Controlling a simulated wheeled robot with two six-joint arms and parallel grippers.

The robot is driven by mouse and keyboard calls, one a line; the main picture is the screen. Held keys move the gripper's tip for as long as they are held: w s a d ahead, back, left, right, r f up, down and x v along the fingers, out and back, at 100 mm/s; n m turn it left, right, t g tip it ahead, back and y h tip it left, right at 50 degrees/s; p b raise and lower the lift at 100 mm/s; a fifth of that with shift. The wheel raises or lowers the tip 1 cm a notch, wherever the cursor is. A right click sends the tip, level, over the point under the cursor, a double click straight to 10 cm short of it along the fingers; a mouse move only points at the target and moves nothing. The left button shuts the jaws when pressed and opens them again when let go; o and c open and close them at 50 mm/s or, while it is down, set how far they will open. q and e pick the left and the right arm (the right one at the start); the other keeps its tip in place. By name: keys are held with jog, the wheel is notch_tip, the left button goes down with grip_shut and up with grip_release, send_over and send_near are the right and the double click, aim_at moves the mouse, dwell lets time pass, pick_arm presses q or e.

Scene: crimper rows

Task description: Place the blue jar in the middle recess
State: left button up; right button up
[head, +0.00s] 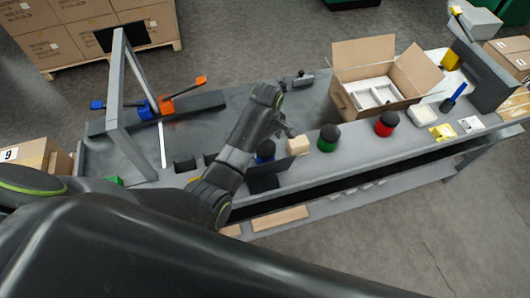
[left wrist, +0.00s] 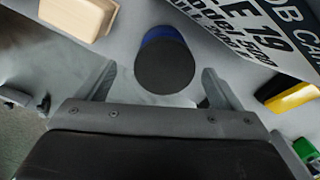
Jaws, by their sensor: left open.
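The blue jar (head: 265,151) with a black lid stands on the bench, partly hidden by my left arm in the head view. In the left wrist view the blue jar (left wrist: 164,62) is seen from above, lid toward the camera, between and slightly beyond the two fingertips. My left gripper (left wrist: 158,72) is open and empty; in the head view it is mostly hidden behind its own arm. A white insert (head: 377,94) with recesses lies inside an open cardboard box (head: 346,101); its separate recesses are hard to make out. My right gripper is not in view.
A beige block (head: 298,145) stands close right of the jar, then a green jar (head: 327,139) and a red jar (head: 386,124). A job card panel (head: 265,178) stands at the front edge. A grey frame (head: 120,100) rises at the left.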

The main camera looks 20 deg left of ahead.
pick_arm(q)
jog(key=f, duration=0.5)
jog(key=shift+s+a+p, duration=0.2)
jog(key=shift+s+p, duration=0.05)
jog(key=shift+p, duration=0.15)
jog(key=shift+f, duration=0.8)
jog(key=c, duration=1.4)
jog(key=shift+w, duration=0.1)
jog(key=shift+c, duration=1.4)
jog(key=shift+r, duration=0.15)
